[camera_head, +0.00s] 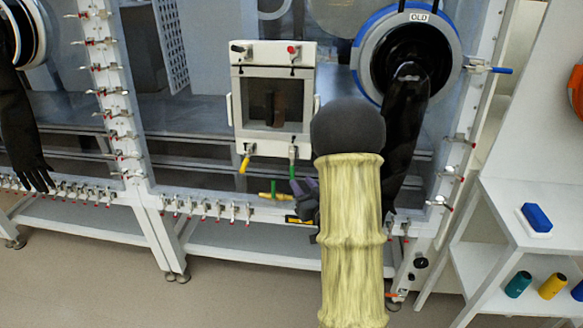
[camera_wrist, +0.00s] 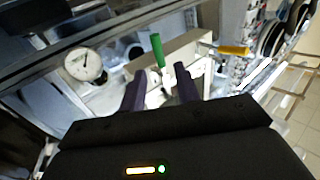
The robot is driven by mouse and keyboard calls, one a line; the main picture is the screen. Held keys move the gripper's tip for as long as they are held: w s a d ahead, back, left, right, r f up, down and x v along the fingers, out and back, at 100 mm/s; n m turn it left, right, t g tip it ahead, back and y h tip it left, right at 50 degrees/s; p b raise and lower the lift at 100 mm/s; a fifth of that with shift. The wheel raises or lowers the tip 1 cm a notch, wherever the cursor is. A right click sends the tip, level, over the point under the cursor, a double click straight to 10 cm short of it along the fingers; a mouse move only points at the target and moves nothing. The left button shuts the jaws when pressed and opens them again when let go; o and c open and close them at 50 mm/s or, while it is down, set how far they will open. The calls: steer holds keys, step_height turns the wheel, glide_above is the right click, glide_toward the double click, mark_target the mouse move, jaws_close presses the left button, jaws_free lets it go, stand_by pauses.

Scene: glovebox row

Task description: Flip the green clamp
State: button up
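The green clamp (camera_head: 292,153) is at the lower right corner of the white framed box door, its handle pointing down. In the head view my gripper (camera_head: 298,188) is just below the green clamp, partly hidden by my sleeved arm. Contact between the fingers and the handle cannot be seen.
A yellow clamp handle (camera_head: 244,162) hangs at the door's lower left; it also shows in the wrist view (camera_wrist: 234,50). A horizontal green-and-yellow part (camera_head: 272,196) lies left of my gripper. A black glove (camera_head: 405,120) hangs at the right. A round gauge (camera_wrist: 83,64) is at left.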

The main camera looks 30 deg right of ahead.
mark_target(293, 172)
steer(key=w, duration=0.7)
steer(key=shift+w+p, duration=0.3)
jaws_close()
